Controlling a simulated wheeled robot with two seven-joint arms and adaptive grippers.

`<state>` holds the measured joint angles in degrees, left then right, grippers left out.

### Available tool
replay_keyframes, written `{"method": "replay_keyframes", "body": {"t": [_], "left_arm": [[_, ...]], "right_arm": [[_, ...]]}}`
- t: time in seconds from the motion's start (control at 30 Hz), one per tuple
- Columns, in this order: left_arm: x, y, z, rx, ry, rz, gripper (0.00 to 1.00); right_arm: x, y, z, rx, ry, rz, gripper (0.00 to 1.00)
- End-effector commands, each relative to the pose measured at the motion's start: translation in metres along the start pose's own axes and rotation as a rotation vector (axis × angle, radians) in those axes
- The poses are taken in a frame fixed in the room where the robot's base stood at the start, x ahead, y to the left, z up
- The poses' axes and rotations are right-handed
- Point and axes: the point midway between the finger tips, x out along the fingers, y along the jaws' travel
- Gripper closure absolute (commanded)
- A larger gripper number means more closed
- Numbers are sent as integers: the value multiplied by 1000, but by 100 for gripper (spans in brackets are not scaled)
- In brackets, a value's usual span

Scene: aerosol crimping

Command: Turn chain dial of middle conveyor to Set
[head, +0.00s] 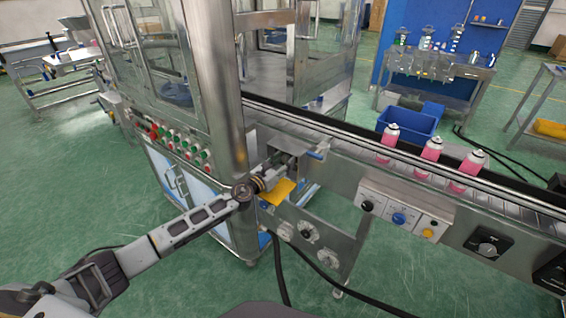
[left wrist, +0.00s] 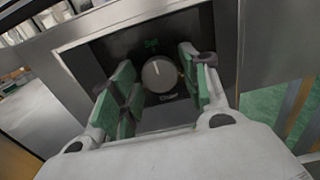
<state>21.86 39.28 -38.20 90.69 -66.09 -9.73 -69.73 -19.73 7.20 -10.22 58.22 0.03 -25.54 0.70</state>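A round grey dial (left wrist: 160,76) sits on a black panel (left wrist: 98,52) in the left wrist view. A small green label shows above it and a white label below, both too blurred to read surely. A light mark on the dial points roughly up, toward the green label. My left gripper (left wrist: 157,67) is open, with a green-padded finger on each side of the dial; I cannot tell whether the pads touch it. In the head view my left gripper (head: 272,178) is at the conveyor's near end, where the dial is hidden. My right gripper is not in view.
The conveyor (head: 400,172) runs to the right, carrying pink cans (head: 430,152). A control box (head: 400,216) with knobs hangs on its side. A steel machine cabinet (head: 190,195) stands beside my left arm.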

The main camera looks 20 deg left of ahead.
Motion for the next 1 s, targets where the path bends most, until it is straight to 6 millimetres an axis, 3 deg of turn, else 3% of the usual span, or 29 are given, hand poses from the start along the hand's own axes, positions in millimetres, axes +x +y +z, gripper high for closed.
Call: {"method": "replay_keyframes", "body": {"t": [0.53, 1.0], "left_arm": [[-3, 1, 2, 0, -3, 1, 44], [-39, 1, 1, 1, -2, 1, 44]], "right_arm": [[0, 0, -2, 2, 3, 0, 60], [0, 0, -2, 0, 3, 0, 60]]}}
